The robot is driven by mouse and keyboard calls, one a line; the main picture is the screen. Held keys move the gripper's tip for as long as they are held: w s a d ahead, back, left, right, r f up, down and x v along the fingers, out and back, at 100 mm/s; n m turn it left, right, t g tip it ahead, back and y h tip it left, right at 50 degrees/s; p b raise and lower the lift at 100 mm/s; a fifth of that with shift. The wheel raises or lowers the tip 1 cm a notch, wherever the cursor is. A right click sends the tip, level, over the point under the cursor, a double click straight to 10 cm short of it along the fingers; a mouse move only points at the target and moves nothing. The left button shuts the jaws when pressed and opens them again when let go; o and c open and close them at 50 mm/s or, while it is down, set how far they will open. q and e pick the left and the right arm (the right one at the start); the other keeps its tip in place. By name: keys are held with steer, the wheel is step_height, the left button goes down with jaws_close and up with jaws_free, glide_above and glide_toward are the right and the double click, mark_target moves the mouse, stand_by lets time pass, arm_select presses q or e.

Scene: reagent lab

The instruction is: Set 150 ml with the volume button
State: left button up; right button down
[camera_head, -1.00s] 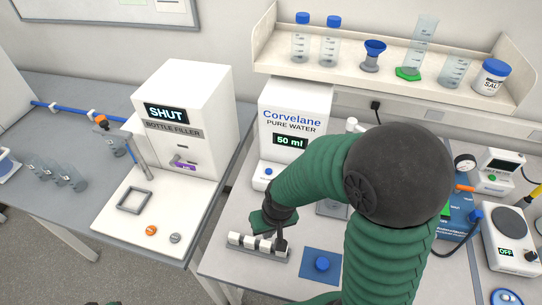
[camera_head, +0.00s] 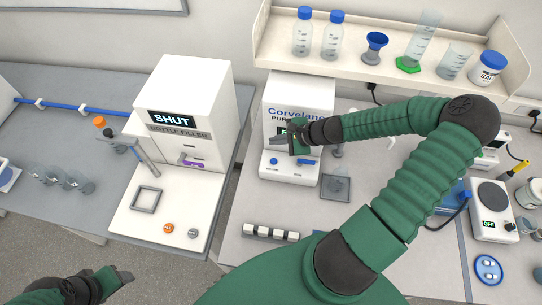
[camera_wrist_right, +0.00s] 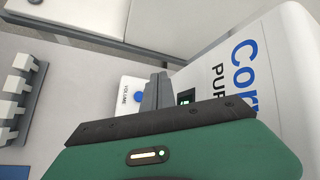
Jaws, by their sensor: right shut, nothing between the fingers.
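The white Corvelane pure water dispenser (camera_head: 300,95) stands below the shelf. Its round blue volume button (camera_head: 273,160) is at the left of its low front ledge; the button also shows in the wrist view (camera_wrist_right: 138,97) beside the word VOLUME. My right gripper (camera_head: 278,140) is shut and empty, in front of the dispenser and above the button in the picture. In the wrist view its fingertips (camera_wrist_right: 157,84) appear just beside the button, apart from it. The display (camera_head: 284,131) is mostly covered by my gripper, its number unreadable. My left gripper (camera_head: 122,275) is low at the left.
A blue bar (camera_head: 308,162) sits right of the volume button on the ledge. A grey plate (camera_head: 335,187) is at the dispenser's right. A white-toothed rack (camera_head: 270,233) lies in front. The bottle filler (camera_head: 185,110), reading SHUT, stands left.

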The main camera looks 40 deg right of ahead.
steer(key=shift+s, duration=0.15)
steer(key=shift+f, duration=0.1)
steer(key=b, duration=0.7)
glide_above(276, 161)
step_height(276, 161, down, 8)
steer(key=shift+r, duration=0.25)
steer(key=shift+f+b, duration=0.4)
steer(key=shift+f, duration=0.2)
stand_by(0.8)
steer(key=shift+s+f, duration=0.1)
steer(key=shift+f, duration=0.25)
